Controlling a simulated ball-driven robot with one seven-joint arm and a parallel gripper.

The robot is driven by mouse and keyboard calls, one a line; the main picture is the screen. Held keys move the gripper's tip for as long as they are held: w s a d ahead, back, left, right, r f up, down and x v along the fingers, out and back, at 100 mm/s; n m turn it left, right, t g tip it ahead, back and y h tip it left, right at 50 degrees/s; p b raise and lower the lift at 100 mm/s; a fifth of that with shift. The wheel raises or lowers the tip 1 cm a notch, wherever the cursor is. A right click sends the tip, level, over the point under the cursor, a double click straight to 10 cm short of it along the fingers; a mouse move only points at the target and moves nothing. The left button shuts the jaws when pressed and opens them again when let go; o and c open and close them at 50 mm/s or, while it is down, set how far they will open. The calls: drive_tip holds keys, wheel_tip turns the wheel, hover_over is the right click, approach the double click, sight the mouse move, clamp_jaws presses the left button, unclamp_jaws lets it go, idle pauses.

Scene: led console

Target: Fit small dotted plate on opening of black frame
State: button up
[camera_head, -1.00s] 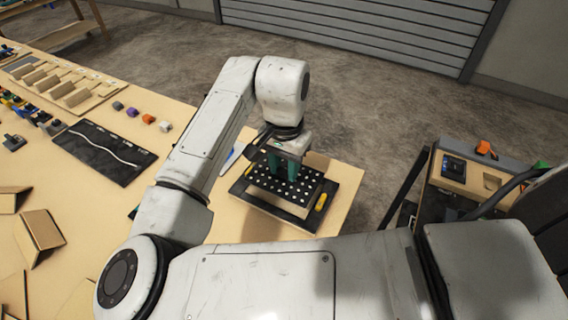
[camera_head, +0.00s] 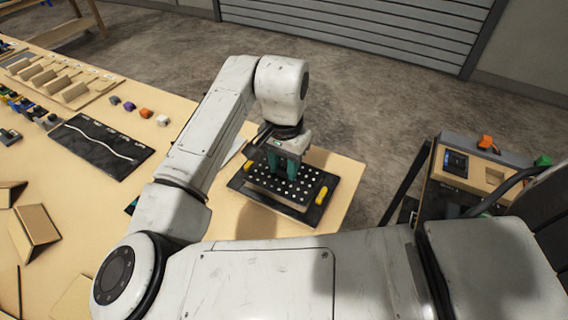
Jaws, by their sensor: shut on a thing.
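The small dotted plate (camera_head: 299,190), black with rows of white dots, is in the head view right of centre. My gripper (camera_head: 283,172), with green fingers, points down and is shut on the plate at its far part. The black frame (camera_head: 312,213) lies on the wooden table under the plate, with yellow pieces at its left and right sides. The plate covers most of the frame's opening. I cannot tell whether the plate touches the frame or hangs just above it.
A black panel with a white wavy line (camera_head: 100,145) lies on the table at the left. Small coloured blocks (camera_head: 145,113) stand behind it. Wooden angled pieces (camera_head: 36,229) lie at the lower left. A cart with devices (camera_head: 465,172) stands at the right.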

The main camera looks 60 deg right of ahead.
drive_tip(key=shift+f+b, duration=0.6)
drive_tip(key=shift+f, duration=0.55)
idle(0.9)
drive_tip(key=o, duration=1.2)
drive_tip(key=shift+r, duration=0.15)
wheel_tip(320, 180, up, 11)
drive_tip(key=shift+f+b, duration=0.2)
drive_tip(key=shift+b, duration=0.1)
drive_tip(key=shift+s+f, duration=0.1)
